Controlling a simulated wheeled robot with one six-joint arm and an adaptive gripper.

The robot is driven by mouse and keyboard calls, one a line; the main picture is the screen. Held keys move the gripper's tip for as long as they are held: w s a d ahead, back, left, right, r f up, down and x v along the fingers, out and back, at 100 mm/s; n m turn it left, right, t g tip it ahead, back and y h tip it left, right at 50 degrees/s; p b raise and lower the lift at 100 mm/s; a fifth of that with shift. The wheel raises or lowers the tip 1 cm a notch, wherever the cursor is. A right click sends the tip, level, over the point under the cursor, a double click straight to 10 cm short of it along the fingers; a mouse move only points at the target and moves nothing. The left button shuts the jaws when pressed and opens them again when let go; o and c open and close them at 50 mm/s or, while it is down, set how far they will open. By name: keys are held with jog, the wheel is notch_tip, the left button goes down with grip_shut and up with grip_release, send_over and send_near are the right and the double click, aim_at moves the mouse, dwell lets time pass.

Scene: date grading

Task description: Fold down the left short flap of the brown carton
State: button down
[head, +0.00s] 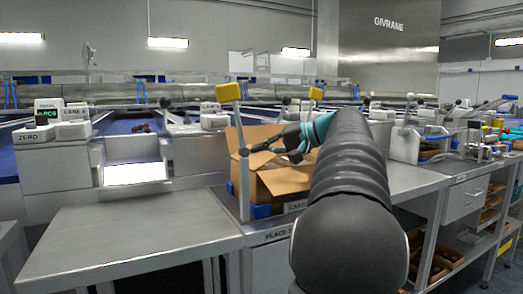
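The brown carton (275,188) stands open on the metal bench, in a holder with blue corner pieces. Its left short flap (232,140) appears to stand up beside the left post. A front flap (287,181) leans outward, and another flap rises at the back. My gripper (255,149), dark with teal parts, is over the carton's open top and points left, its tips close to the left side. My arm hides the carton's right part. The fingers are small and seen from the side, so I cannot tell whether they are open or touch the flap.
Posts with yellow paddles (229,92) rise beside and behind the carton. An empty metal table (125,240) is at front left. A white chute (133,173) and scale displays (47,114) stand behind it. Benches with trays and equipment are at right.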

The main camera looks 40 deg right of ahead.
jog(key=shift+d+f+m+t+y, duration=0.2)
jog(key=shift+f+m+t+y, duration=0.1)
jog(key=shift+f+m+y, duration=0.15)
jog(key=c, duration=1.4)
grip_release()
jog(key=shift+r, duration=0.1)
jog(key=v, duration=1.2)
